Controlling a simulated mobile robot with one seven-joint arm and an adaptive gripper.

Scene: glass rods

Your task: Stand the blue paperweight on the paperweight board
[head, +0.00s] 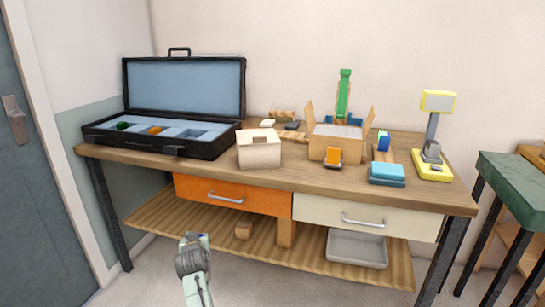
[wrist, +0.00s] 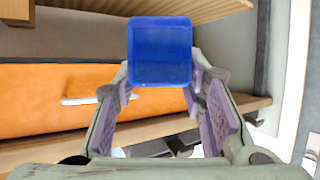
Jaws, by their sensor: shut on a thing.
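The blue paperweight (wrist: 160,52) is a deep blue, glassy block in the wrist view. My gripper (wrist: 161,80) is shut on it, with one finger at each side and the block sticking out past the fingertips. In the head view my gripper (head: 195,242) is low in front of the table, below the orange drawer. The paperweight cannot be made out clearly there. I cannot tell for sure which item on the table is the paperweight board.
An open black case (head: 215,146) with green and orange pieces stands at the table's left. Beside it are a cream box (head: 259,150), an open carton (head: 322,148), blue blocks (head: 387,173) and a yellow stand (head: 433,168). An orange drawer (head: 232,194) and grey tray (head: 357,247) are below.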

